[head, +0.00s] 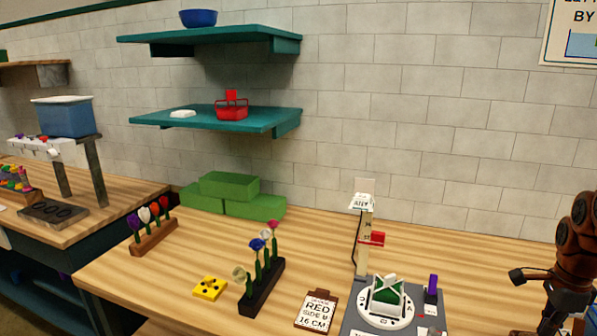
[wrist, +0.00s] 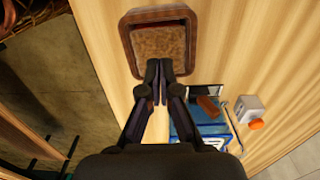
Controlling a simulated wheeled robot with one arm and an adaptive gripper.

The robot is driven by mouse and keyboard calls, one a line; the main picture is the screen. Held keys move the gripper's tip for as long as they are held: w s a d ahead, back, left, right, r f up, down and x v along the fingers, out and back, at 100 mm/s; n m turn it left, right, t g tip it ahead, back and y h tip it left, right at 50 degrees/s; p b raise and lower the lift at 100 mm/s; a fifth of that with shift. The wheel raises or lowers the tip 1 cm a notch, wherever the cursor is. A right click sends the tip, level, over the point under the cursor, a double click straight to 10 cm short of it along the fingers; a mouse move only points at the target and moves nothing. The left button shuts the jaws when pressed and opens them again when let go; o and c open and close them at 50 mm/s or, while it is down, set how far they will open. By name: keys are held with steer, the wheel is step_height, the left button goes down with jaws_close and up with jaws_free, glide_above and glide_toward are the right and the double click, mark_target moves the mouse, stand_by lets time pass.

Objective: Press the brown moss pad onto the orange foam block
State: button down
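In the wrist view, a brown-rimmed tray (wrist: 128,40) lies on the wooden table, with a flat, rough brown surface (wrist: 158,42) inside that looks like moss. I cannot make out a single moss pad there. My gripper (wrist: 159,72) points at the tray's near edge. Its two dark fingers come together at the tips, with nothing visible between them. An orange-brown block (wrist: 208,106) lies on a blue item to the right of the fingers; I cannot tell if it is the foam block. In the head view, my arm is at the right edge and its fingertips are unclear.
A white item with an orange end (wrist: 251,112) stands beside the blue item. In the head view, green blocks (head: 228,186) are stacked by the wall. A flower rack (head: 262,290), a yellow pad (head: 209,288), a sign (head: 316,312) and a white round stand (head: 386,305) occupy the table.

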steer(key=shift+f+b, duration=1.1)
steer(key=shift+b, duration=0.3)
stand_by(1.1)
steer(key=shift+s+a+f+b, duration=0.1)
steer(key=shift+f+b, duration=0.15)
steer(key=shift+b, duration=0.35)
stand_by(2.9)
steer(key=shift+r, duration=0.1)
steer(key=shift+r, duration=0.95)
steer(key=shift+r+p, duration=0.3)
steer(key=shift+r, duration=2.35)
